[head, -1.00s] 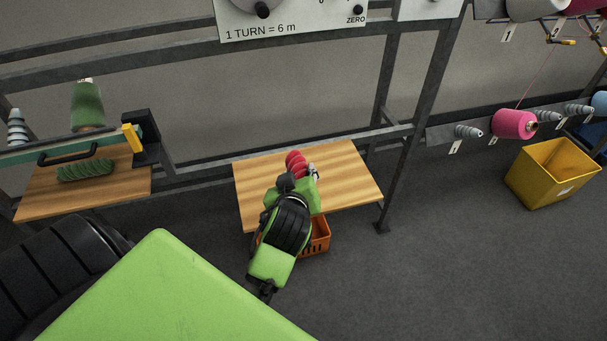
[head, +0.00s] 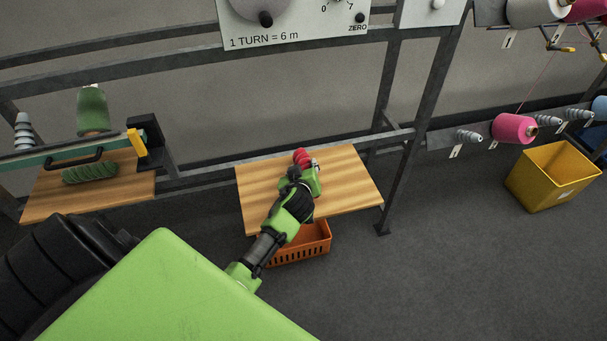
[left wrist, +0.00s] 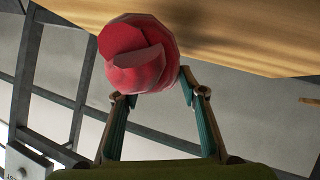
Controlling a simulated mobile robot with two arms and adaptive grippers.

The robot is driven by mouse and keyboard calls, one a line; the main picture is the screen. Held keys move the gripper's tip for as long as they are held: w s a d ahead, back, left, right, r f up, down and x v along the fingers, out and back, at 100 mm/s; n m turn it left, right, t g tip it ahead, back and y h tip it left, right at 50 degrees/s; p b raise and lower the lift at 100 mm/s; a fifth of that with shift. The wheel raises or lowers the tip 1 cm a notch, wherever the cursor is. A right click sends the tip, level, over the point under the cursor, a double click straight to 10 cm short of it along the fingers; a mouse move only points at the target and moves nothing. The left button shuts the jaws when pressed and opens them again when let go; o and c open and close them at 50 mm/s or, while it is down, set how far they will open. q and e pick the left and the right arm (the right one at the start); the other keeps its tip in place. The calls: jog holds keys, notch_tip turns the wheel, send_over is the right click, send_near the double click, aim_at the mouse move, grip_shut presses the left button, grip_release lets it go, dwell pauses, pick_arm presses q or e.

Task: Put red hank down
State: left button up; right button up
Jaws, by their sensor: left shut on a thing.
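The red hank (head: 302,157) is at the wooden board (head: 350,185) in the middle of the head view. It also shows in the left wrist view (left wrist: 138,55), between the fingertips. My left gripper (head: 304,168) is shut on it; its two fingers (left wrist: 150,90) meet the hank's near side. The board surface (left wrist: 250,30) is close behind the hank in the left wrist view. I cannot tell whether the hank touches it. My gripper and arm hide part of the hank in the head view. My right gripper is not in view.
An orange basket (head: 305,243) is under the board's front edge. A green hank (head: 90,172) lies on another board at the left. A grey frame post (head: 415,140) stands right of the middle board. A yellow bin (head: 548,180) is at the right. The board's right part is clear.

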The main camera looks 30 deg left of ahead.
pick_arm(q)
jog(key=shift+d+f, duration=0.1)
jog(key=shift+f, duration=1.2)
jog(key=o, duration=1.2)
jog(key=shift+c, duration=0.2)
jog(key=v, duration=1.2)
jog(key=shift+b, duration=0.3)
jog(key=shift+s, duration=0.15)
